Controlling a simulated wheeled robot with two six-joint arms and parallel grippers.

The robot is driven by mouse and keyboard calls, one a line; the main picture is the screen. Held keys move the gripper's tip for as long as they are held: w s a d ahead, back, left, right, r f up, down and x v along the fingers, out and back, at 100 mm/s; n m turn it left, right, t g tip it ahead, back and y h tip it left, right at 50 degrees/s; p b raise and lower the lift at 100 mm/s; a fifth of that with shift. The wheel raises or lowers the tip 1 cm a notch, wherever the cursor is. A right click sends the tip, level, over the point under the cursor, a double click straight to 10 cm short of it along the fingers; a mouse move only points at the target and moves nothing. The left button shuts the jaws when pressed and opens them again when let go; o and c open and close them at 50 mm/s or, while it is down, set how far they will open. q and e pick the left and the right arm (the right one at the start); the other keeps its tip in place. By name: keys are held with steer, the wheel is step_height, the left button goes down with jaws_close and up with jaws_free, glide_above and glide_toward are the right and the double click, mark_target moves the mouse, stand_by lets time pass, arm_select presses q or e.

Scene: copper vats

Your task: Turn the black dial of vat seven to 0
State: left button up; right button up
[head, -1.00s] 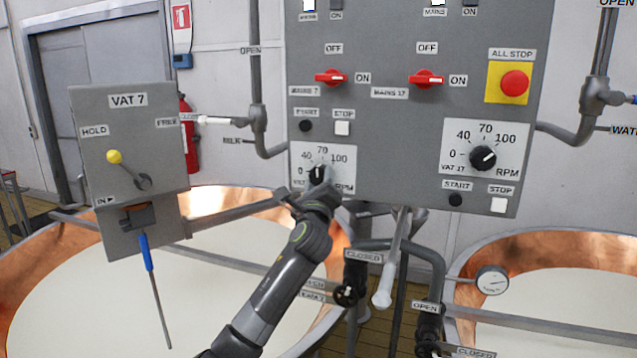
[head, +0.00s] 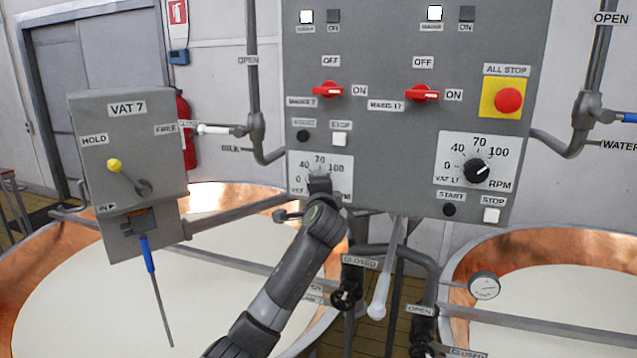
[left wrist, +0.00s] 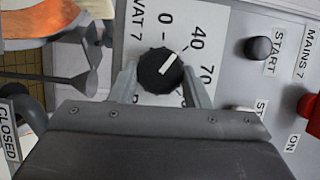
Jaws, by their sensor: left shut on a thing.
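The black dial of vat seven (left wrist: 160,71) sits on a white scale plate marked VAT 7 (left wrist: 138,40), with 0, 40 and 70 readable in the left wrist view. Its white pointer line points at about 40. My left gripper (left wrist: 164,80) is shut on the dial, one finger on each side of it. In the head view my left gripper (head: 319,184) covers the dial in front of its plate (head: 341,167), at the lower left of the grey panel. My right gripper is not in view.
The panel (head: 385,130) also carries red mains switches (head: 328,90), the vat 17 dial (head: 477,171) and a red all-stop button (head: 508,100). A lever box (head: 160,110) stands left. Pipes (head: 400,250) and a white-tipped lever (head: 378,300) are close below the panel.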

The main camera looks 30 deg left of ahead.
arm_select(q)
steer(key=shift+a+r+n+g+h+p, duration=0.15)
steer(key=shift+n+g+h+p, duration=0.3)
steer(key=shift+n+p, duration=0.65)
steer(key=shift+d+r+n+g+h+p, duration=0.1)
steer(key=shift+n+g+h+p, duration=0.15)
steer(key=shift+n+h+p, duration=0.8)
steer(key=shift+f+n+y, duration=0.1)
steer(key=shift+n+y, duration=0.3)
steer(key=shift+n, duration=0.15)
steer(key=o, duration=1)
steer(key=shift+b, duration=0.3)
steer(key=b+v, duration=0.6)
steer(key=v, duration=1.1)
steer(key=shift+s, duration=0.25)
